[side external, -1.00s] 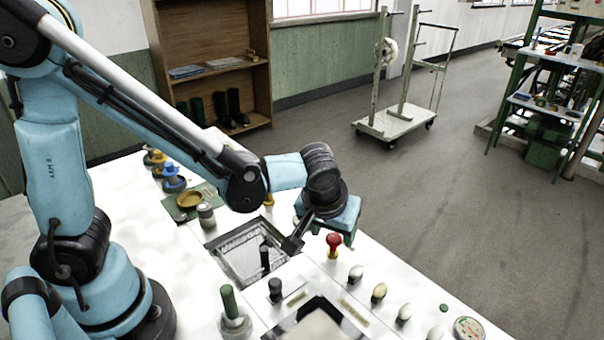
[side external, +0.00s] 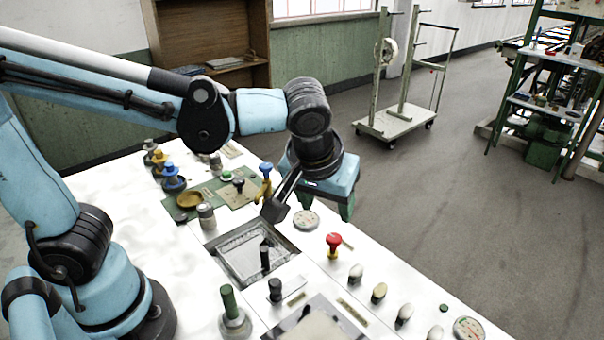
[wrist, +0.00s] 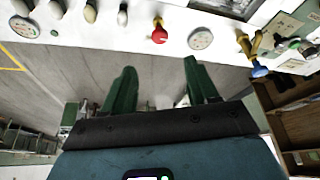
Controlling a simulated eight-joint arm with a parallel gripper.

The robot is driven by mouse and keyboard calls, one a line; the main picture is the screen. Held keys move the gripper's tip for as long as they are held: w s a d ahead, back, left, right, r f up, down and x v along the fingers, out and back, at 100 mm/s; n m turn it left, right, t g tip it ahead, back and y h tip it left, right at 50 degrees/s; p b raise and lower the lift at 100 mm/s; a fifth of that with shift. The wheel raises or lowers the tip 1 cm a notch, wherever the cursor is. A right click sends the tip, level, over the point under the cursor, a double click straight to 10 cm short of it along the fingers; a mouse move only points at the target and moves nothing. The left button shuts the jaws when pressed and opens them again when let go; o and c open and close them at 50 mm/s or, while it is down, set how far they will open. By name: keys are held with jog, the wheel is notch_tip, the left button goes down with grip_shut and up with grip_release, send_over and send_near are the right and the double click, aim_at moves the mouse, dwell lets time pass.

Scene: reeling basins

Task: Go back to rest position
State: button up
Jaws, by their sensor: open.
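My gripper (side external: 330,205) is a light blue block with green fingers, held above the far edge of the white worktop (side external: 120,195). In the wrist view its two green fingers (wrist: 158,92) stand well apart with nothing between them. The gripper is open and empty. It hangs clear of the worktop, above and to the right of the square basin (side external: 215,246) in the side view. No held object shows.
A red-topped knob (side external: 334,243), a round dial (side external: 306,220), a blue-and-yellow valve (side external: 265,180) and several pale knobs stand near the gripper. A white cart (side external: 395,122) and a wooden shelf (side external: 200,30) stand beyond. The floor between is clear.

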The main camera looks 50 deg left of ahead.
jog(key=shift+a, duration=0.1)
jog(key=s+a+f+m+t+h, duration=0.1)
jog(key=s+a+m+t, duration=0.2)
jog(key=a, duration=0.8)
jog(key=shift+s+a+m+h, duration=0.25)
jog(key=shift+m+h, duration=0.15)
jog(key=shift+m, duration=0.4)
